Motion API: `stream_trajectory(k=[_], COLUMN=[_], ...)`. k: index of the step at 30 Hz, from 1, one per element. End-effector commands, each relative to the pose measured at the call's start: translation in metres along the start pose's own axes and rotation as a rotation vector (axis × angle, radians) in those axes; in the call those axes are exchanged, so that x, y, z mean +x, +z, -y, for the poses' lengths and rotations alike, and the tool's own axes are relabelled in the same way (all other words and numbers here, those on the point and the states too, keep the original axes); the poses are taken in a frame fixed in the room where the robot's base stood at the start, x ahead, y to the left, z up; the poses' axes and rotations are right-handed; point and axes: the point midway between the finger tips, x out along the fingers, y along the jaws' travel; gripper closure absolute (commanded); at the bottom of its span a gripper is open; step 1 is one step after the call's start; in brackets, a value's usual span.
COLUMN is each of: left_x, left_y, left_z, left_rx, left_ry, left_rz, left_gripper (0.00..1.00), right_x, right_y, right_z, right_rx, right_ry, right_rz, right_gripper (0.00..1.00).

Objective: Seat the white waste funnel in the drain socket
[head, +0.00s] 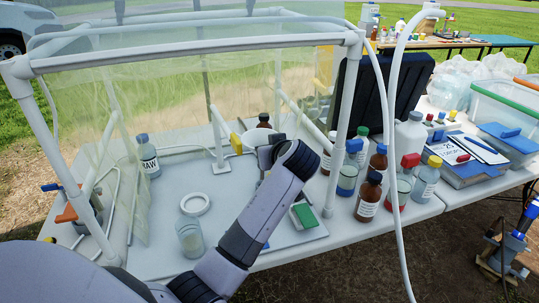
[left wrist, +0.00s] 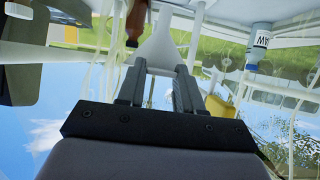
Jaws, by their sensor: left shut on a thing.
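The white funnel (left wrist: 160,47) is between the fingers of my left gripper (left wrist: 159,72) in the left wrist view, and the gripper is shut on it. In the head view my left arm reaches in from the lower left, and its wrist hides most of the gripper and the funnel. The gripper is inside the white pipe frame, above the table. A white ring (head: 195,203) lies on the tabletop left of my arm; I cannot tell whether it is the drain socket. My right gripper is not in view.
A clear jar (head: 191,238) stands by the ring. The RAW bottle (head: 147,157) is at the back left. A yellow-handled stand (head: 222,132) is left of my wrist. A green-topped box (head: 305,215) and several bottles are right. A white hose (head: 391,120) hangs in front.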

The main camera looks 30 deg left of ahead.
Motion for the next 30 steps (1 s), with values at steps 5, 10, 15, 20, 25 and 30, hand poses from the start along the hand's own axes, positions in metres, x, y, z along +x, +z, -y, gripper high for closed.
stream_trajectory(k=[5,10,15,20,25,30], left_x=[0.000,0.001,0.007,0.014,0.022,0.026], left_y=[0.000,0.003,0.013,0.027,0.042,0.050], left_z=[0.000,0.000,0.000,0.000,0.000,0.000], left_rx=[0.000,0.001,0.000,0.000,0.001,0.001], left_ry=[0.001,0.001,0.002,0.001,0.000,0.001], left_rz=[0.000,-0.001,-0.001,0.000,0.000,-0.002], left_gripper=[0.98,0.98,0.98,0.98,0.98,0.98], right_x=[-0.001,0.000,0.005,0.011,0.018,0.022], right_y=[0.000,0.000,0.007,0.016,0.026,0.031], right_z=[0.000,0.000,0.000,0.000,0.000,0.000], right_rx=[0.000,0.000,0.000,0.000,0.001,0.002], right_ry=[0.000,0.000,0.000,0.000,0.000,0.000], right_rz=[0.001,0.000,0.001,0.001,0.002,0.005], right_gripper=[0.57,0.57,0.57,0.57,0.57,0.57])
